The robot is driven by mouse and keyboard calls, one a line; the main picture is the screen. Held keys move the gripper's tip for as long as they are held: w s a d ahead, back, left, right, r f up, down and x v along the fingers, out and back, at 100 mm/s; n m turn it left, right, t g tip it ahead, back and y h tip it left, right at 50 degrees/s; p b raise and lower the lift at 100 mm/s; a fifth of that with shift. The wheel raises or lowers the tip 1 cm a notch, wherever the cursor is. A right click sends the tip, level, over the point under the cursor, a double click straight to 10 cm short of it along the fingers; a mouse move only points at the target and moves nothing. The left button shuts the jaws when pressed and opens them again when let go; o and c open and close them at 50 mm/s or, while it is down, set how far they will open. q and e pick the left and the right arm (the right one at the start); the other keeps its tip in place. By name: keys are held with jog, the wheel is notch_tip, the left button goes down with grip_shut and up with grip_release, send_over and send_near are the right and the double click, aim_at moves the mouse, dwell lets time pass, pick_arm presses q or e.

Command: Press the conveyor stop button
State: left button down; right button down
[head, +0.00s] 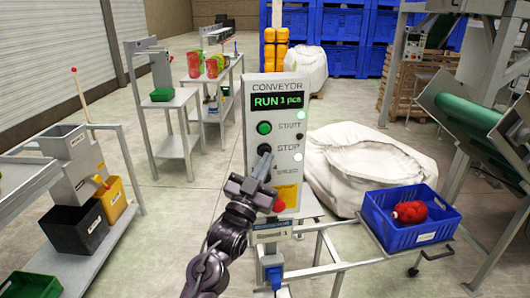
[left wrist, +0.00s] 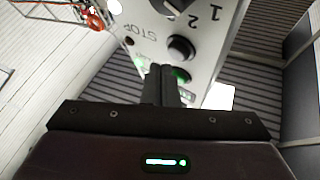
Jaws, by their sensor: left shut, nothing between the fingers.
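The grey conveyor panel (head: 287,143) stands upright in the middle of the head view. Its display (head: 278,101) reads "RUN 1 pcs" in green. The green START button (head: 264,128) sits above the black STOP button (head: 264,149). My left gripper (head: 264,160) is shut and empty, its fingertips at the panel just below the STOP button in the head view. In the left wrist view the panel appears upside down; the shut fingers (left wrist: 162,72) are close to the black button (left wrist: 182,48) and the green button (left wrist: 182,75). Whether they touch either is unclear. My right gripper is out of view.
A red button (head: 279,205) is low on the panel. A blue crate (head: 384,237) with a red item stands at right, beside a white bulk bag (head: 350,165). A grey cart (head: 75,275) with bins is at left. Open floor lies between the cart and panel.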

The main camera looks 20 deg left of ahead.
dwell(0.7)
pick_arm(q)
jog(key=shift+w+a, duration=0.2)
jog(key=shift+w, duration=0.2)
jog(key=shift+w+a, duration=0.2)
jog(key=shift+w, duration=0.15)
dwell(0.6)
jog(key=shift+s, duration=0.1)
jog(key=shift+s+d, duration=0.4)
jog(key=shift+s, duration=0.3)
jog(key=shift+d, duration=0.1)
jog(key=shift+s+d+p, duration=0.2)
jog(key=shift+s+d, duration=0.2)
jog(key=shift+s, duration=0.3)
jog(key=shift+s+d+p, duration=0.15)
jog(key=shift+s+d, duration=0.2)
jog(key=shift+s, duration=0.4)
jog(key=shift+s+d+p, duration=0.2)
jog(key=shift+s+d, duration=0.2)
jog(key=shift+s, duration=0.3)
